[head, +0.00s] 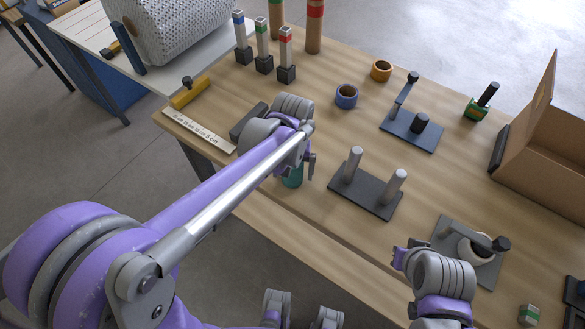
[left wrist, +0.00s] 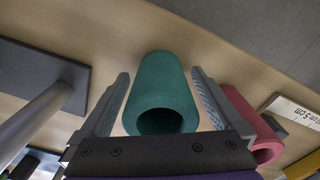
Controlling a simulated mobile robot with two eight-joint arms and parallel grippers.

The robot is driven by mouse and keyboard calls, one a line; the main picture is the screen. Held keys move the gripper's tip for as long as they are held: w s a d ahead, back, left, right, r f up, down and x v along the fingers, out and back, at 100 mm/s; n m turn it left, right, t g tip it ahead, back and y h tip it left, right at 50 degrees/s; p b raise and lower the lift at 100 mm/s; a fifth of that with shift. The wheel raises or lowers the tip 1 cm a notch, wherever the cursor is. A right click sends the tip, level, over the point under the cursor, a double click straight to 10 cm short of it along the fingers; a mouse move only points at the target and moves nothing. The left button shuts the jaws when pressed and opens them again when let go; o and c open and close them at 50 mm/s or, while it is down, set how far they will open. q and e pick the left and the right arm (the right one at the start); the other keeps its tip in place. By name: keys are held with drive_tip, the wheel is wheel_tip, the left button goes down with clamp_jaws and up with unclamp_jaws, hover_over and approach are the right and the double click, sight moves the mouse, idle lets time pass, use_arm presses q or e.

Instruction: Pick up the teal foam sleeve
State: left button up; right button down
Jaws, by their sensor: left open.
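The teal foam sleeve (left wrist: 158,85) is a hollow tube on the wooden table. In the left wrist view it lies between the two fingers of my left gripper (left wrist: 161,75), its open end facing the camera. The fingers are open, one on each side, with a visible gap to the sleeve. In the head view my left gripper (head: 303,165) hides most of the sleeve, and only a teal part (head: 292,178) shows below it. My right gripper (head: 402,258) is at the table's front edge; its jaw opening is not clear.
A red-pink sleeve (left wrist: 252,125) lies close beside one left finger, partly hidden by it. A dark base with two grey posts (head: 366,192) stands right of the left gripper. A ruler (head: 199,130) lies to the left. Blue (head: 346,96) and orange rings (head: 381,70) stand farther back.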

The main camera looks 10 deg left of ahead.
use_arm(q)
drive_tip(key=shift+f, duration=0.35)
drive_tip(key=c, duration=1.3)
drive_tip(key=shift+r, duration=0.15)
